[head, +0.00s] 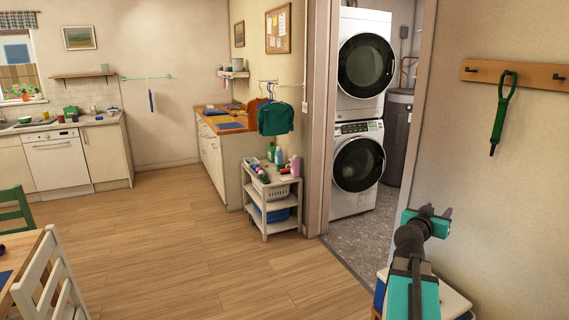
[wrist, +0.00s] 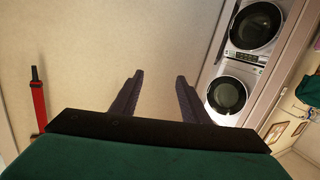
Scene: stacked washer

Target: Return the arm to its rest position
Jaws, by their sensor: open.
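My arm, with teal and black links, reaches up from the bottom right of the head view. My gripper (head: 446,212) is at its upper end, in front of the beige wall right of the laundry doorway. In the wrist view the two dark fingers of my gripper (wrist: 160,76) stand apart with nothing between them. Behind them is plain wall. No object is held. The gripper looks clear of the wall, though the exact gap cannot be told.
A stacked washer (head: 358,168) and dryer (head: 366,65) stand beyond the doorway. A white-topped blue box (head: 455,298) is below my arm. A shelf cart (head: 270,205) stands left of the doorway; the middle floor is clear.

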